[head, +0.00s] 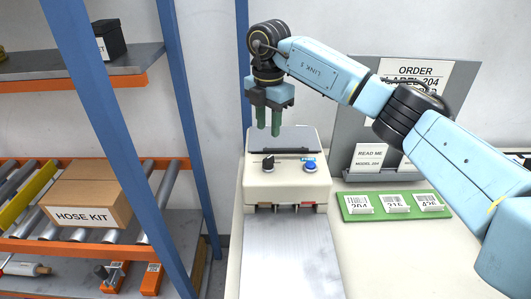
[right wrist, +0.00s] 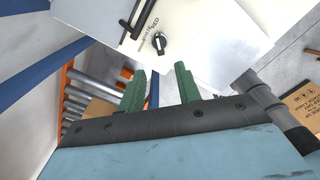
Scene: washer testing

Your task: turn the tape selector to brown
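The tape selector is a small black knob (head: 268,163) on the sloped front of a cream tape machine (head: 288,183). The knob also shows in the right wrist view (right wrist: 159,42), with a light mark on it and small lettering beside it. My left gripper is out of view.
A blue button (head: 309,166) sits right of the knob. A green mat (head: 395,205) with label cards lies to the right, before a grey document stand (head: 350,120). An orange-edged shelf holds a hose kit box (head: 88,204) at left, with a blue post between.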

